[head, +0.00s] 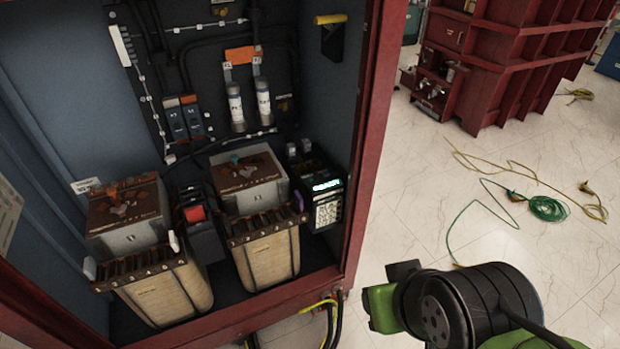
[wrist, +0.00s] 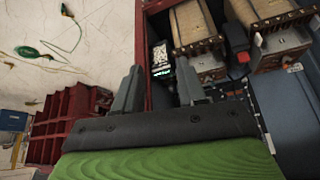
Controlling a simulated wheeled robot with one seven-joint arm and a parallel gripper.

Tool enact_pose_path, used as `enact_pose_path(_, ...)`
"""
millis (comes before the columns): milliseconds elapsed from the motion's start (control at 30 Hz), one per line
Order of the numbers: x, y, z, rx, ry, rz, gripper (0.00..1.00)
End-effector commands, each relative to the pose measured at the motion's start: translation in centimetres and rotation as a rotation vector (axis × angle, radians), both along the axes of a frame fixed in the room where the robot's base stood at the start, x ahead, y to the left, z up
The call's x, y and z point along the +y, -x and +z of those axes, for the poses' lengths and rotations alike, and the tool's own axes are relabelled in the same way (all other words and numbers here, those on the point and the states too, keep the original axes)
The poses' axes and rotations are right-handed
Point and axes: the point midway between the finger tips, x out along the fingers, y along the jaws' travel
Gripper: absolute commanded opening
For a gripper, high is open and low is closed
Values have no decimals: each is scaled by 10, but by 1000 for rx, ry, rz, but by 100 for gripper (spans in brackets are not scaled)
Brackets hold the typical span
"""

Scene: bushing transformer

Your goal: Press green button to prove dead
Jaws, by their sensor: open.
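A dark meter-like unit (head: 325,200) with a lit green-white display and a pale keypad stands at the right inside the open cabinet. It also shows upside down in the wrist view (wrist: 161,58), beyond and roughly between my fingertips. I cannot pick out a separate green button on it; the keys are too small. My gripper (wrist: 160,85) is open and empty, its two grey fingers apart and pointing toward the cabinet. In the head view my arm is at the lower right, outside the cabinet, to the right of its red frame.
The cabinet's red frame post (head: 367,150) stands between my arm and the unit. Two transformers (head: 262,200) (head: 127,222) and a red switch (head: 194,214) fill the cabinet. Cables hang at its front edge. A green cable coil (head: 548,208) lies on open floor at right.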

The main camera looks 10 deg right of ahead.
Motion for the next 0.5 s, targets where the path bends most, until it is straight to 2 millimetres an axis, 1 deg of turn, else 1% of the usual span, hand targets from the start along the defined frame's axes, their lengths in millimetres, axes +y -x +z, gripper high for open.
enact_pose_path(33,0,0,0,0,0,0,32)
enact_pose_path(233,0,0,0,0,0,0,1)
enact_pose_path(267,0,0,0,0,0,0,0)
enact_pose_path(500,0,0,0,0,0,0,0)
